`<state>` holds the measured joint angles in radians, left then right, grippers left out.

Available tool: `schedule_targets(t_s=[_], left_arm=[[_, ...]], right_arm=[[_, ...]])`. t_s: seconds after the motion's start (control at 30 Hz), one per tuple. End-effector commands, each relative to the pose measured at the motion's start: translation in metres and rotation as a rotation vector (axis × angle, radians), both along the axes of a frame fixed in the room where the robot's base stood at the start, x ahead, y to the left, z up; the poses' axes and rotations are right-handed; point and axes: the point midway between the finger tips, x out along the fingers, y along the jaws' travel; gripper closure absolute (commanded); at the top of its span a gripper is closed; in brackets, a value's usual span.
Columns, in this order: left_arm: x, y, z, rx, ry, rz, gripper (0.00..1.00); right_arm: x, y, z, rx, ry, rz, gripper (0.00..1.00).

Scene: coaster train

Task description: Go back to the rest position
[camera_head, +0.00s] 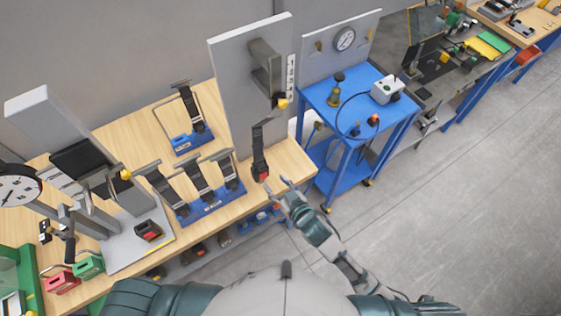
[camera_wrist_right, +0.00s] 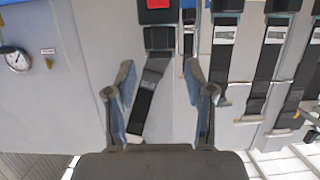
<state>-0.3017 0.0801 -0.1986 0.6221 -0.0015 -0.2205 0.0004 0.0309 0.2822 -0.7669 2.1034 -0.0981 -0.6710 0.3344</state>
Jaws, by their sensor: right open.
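My right gripper (camera_head: 277,184) is open, just right of and below the lower end of a hanging black belt (camera_head: 258,150) with a red-marked buckle (camera_head: 261,176). In the right wrist view the two fingers of the right gripper (camera_wrist_right: 159,66) stand apart, with the black strap (camera_wrist_right: 150,88) and the buckle (camera_wrist_right: 155,14) showing behind the gap. Nothing is held. The belt hangs from a grey bracket (camera_head: 265,65) on an upright grey panel (camera_head: 232,85). My left gripper is not in view.
A blue cart (camera_head: 345,112) stands to the right. Grey floor (camera_head: 460,210) is free at the right.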

Motion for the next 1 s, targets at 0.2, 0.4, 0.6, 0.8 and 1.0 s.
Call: schedule_targets(t_s=[0.2,0.4,0.6,0.8,1.0], left_arm=[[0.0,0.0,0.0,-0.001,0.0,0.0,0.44],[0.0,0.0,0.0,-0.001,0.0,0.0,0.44],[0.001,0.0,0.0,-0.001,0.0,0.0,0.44],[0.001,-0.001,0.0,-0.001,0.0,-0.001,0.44],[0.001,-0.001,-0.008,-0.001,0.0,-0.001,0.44]], right_arm=[[-0.026,-0.02,0.009,0.0,0.001,0.0,0.46],[-0.031,-0.024,0.012,-0.001,0.001,0.0,0.46],[-0.031,-0.024,0.012,0.0,0.0,0.0,0.46],[-0.031,-0.024,0.011,-0.001,0.001,-0.001,0.46],[-0.013,-0.04,-0.055,-0.063,0.069,-0.05,0.46]])
